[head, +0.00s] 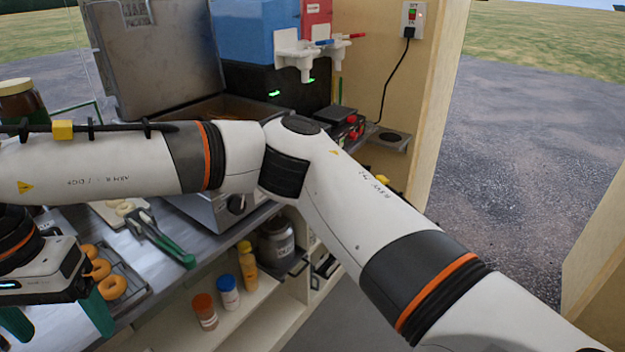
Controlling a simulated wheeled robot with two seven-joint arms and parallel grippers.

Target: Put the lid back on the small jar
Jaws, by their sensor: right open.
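My right gripper (56,318) is at the lower left, over the metal counter, with its green fingers spread apart and nothing seen between them. My right arm crosses the view and hides part of the counter. I cannot tell which container is the small jar, and no loose lid shows. A jar with a brown-gold lid (16,87) stands at the far left, partly behind my arm. An orange-lidded jar (206,318) and a blue-lidded jar (229,299) stand closed on the shelf below the counter. My left gripper is out of view.
Several doughnuts (113,287) lie on a rack beside my right gripper. Green-handled tongs (172,247) lie near the counter edge. A yellow-capped bottle (249,272) and a grey labelled jar (277,247) stand lower down. A fryer with a raised metal lid (155,55) is behind my arm.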

